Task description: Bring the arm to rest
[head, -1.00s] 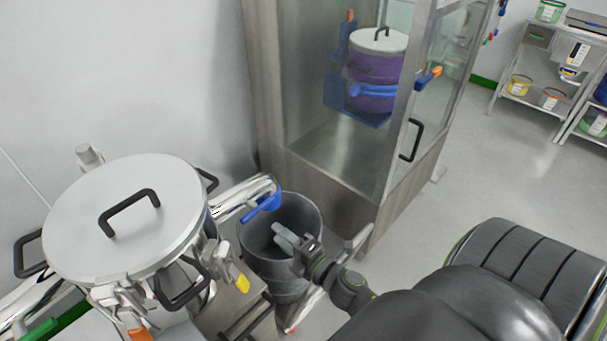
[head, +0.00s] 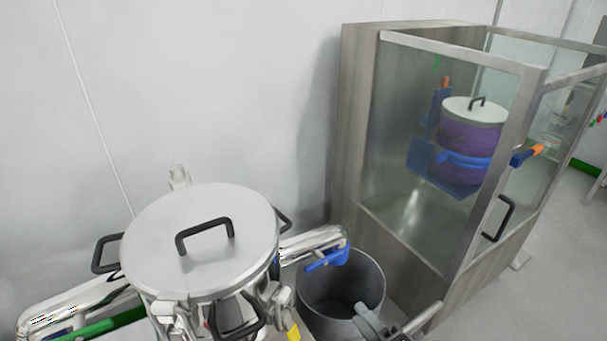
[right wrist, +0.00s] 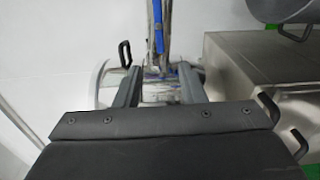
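My right gripper (head: 372,320) shows at the bottom edge of the head view, partly cut off, in front of the grey open-topped bin (head: 376,285). In the right wrist view its two fingers (right wrist: 160,80) stand apart with nothing held between them. Beyond the fingers are a steel pipe and a blue handle (right wrist: 158,38). My left gripper is in neither view.
A steel vessel with a black-handled lid (head: 170,230) stands at the left. A blue-handled pipe (head: 325,260) reaches from it towards the bin. A glass-walled cabinet (head: 345,130) holding a purple drum (head: 468,135) stands at the right.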

